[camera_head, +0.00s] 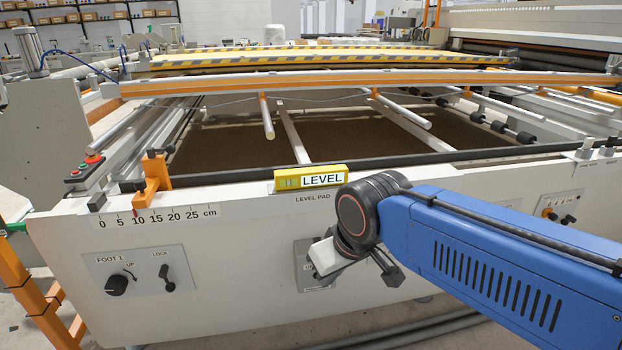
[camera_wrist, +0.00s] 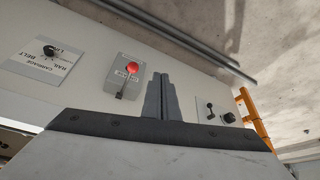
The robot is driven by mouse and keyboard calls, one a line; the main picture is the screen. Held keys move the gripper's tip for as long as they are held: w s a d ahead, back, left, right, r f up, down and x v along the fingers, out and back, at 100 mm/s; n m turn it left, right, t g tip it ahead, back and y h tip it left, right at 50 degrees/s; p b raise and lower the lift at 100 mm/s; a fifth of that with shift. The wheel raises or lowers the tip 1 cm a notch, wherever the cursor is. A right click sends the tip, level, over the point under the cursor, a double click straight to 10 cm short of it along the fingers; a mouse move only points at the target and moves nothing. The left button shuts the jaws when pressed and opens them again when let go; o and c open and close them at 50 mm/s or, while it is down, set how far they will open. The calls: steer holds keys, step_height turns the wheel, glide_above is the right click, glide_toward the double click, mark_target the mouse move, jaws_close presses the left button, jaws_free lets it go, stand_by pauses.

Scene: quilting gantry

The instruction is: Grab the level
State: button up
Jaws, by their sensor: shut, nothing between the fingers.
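The level (camera_head: 311,178) is a yellow block with a white label reading "LEVEL" and a small greenish vial window at its left end. It lies on the top front edge of the machine, just above the printed words "LEVEL PAD". My gripper (camera_wrist: 160,78) shows in the wrist view with its two dark fingers shut together and nothing between them. In the head view my arm reaches in from the right, and its dark wrist joint is below and right of the level, apart from it. The fingers are mostly hidden there. The level does not show in the wrist view.
The white front panel (camera_head: 220,245) carries a FOOT 1 knob (camera_head: 117,285) and a LOCK lever (camera_head: 165,278). An orange pointer bracket (camera_head: 152,180) stands left of the level above a centimetre scale. In the wrist view a grey box has a red button (camera_wrist: 133,68).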

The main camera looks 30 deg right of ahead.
steer(key=o, duration=0.5)
steer(key=shift+r, duration=0.1)
steer(key=o, duration=0.7)
steer(key=shift+w+d+r+n, duration=0.2)
steer(key=shift+w+r+n, duration=0.3)
steer(key=shift+w+r, duration=0.6)
steer(key=shift+o, duration=0.2)
step_height(320, 180, up, 21)
steer(key=n+g+h, duration=0.1)
steer(key=n+g, duration=0.4)
steer(key=n, duration=0.8)
glide_above(311, 170)
steer(key=a, duration=0.1)
steer(key=f, duration=0.8)
steer(key=d+f, duration=0.1)
steer(key=f, duration=0.3)
steer(key=shift+w+d, duration=0.1)
steer(key=shift+w, duration=0.05)
steer(key=shift+f, duration=2.65)
